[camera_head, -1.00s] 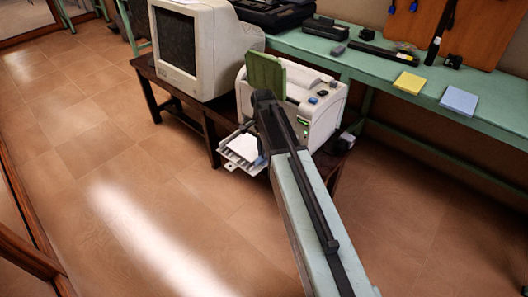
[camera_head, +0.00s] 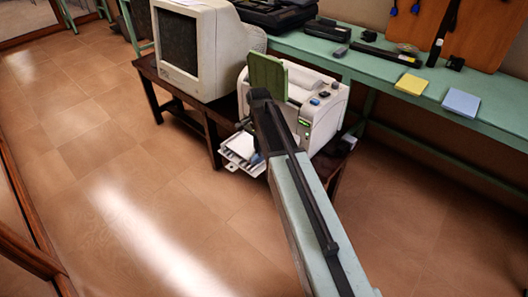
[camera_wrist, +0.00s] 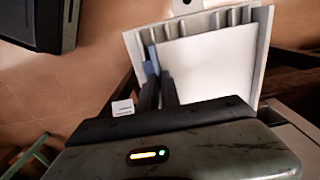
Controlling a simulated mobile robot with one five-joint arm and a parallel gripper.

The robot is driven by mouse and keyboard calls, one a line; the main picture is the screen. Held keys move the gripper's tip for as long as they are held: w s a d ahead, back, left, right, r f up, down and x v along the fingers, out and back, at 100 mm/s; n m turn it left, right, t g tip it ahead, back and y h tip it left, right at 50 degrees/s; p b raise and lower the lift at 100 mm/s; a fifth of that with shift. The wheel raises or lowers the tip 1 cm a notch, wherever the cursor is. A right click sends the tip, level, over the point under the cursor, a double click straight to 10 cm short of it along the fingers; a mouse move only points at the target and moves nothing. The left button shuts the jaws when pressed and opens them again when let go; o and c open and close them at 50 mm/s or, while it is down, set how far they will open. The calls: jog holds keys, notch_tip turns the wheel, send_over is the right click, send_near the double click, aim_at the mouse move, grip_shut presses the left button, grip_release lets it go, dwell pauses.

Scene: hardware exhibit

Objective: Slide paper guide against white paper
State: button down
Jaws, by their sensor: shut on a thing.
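The printer (camera_head: 322,112) stands on a dark low table, with its paper tray (camera_head: 232,160) sticking out at the front. White paper (camera_wrist: 215,62) lies in the ribbed grey tray (camera_wrist: 133,42) in the wrist view. The blue paper guide (camera_wrist: 150,64) stands at the left edge of the paper. It looks very close to that edge, but I cannot tell whether it touches. My gripper (camera_wrist: 158,84) is shut on the guide, its dark fingers hiding the lower part. In the head view my arm hides the guide's surroundings and part of the tray.
A beige monitor (camera_head: 205,50) stands left of the printer. The green bench (camera_head: 385,68) behind holds yellow notes (camera_head: 411,84) and blue notes (camera_head: 460,103). The tiled floor at left is clear.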

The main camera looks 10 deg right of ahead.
jog(key=c, duration=1.6)
grip_release()
jog(key=shift+w+a, duration=0.1)
jog(key=shift+o, duration=0.2)
jog(key=shift+r, duration=0.1)
notch_tip(320, 180, up, 8)
jog(key=p, duration=0.8)
jog(key=shift+f, duration=0.2)
